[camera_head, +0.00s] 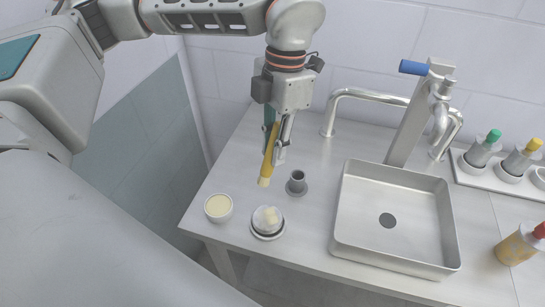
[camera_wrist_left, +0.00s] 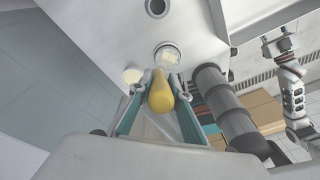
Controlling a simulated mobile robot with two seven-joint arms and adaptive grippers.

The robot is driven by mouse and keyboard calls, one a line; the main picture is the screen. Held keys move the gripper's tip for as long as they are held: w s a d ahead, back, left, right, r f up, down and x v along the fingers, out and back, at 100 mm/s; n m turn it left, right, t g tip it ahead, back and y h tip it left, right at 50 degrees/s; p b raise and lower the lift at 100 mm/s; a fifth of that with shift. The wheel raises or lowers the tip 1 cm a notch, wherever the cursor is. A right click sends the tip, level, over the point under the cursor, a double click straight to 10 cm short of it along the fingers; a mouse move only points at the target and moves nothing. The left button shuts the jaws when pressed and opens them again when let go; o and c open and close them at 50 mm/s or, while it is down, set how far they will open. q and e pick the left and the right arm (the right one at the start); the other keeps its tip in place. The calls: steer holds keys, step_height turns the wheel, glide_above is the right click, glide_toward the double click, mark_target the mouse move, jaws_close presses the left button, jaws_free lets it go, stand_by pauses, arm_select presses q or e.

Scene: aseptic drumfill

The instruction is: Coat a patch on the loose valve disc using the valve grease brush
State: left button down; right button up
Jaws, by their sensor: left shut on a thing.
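My left gripper (camera_head: 275,157) is shut on the yellow handle of the valve grease brush (camera_head: 268,166). It holds the brush tilted, with its pale lower end above the counter. The brush also shows in the left wrist view (camera_wrist_left: 161,95). The loose valve disc (camera_head: 259,225) sits in a round holder at the counter's front, below the brush and apart from it. A cream-coloured patch shows on its top, also in the left wrist view (camera_wrist_left: 168,55). A white bowl of pale yellow grease (camera_head: 218,206) stands left of the disc. Part of my right arm shows in the left wrist view; its jaws are unclear.
A small grey cup on a round base (camera_head: 297,182) stands behind and right of the disc. A steel sink (camera_head: 391,218) with a curved tap is at the right. Bottles with green and yellow caps stand in a rack (camera_head: 500,176).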

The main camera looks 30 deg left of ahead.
mark_target(267, 169)
stand_by(0.5)
arm_select(q)
steer(key=shift+s+a+f+b, duration=0.2)
steer(key=shift+s+f+b, duration=0.1)
steer(key=shift+f+b, duration=0.2)
steer(key=shift+s+a+f+b, duration=0.3)
steer(key=shift+s+f+b, duration=0.05)
steer(key=shift+f, duration=0.1)
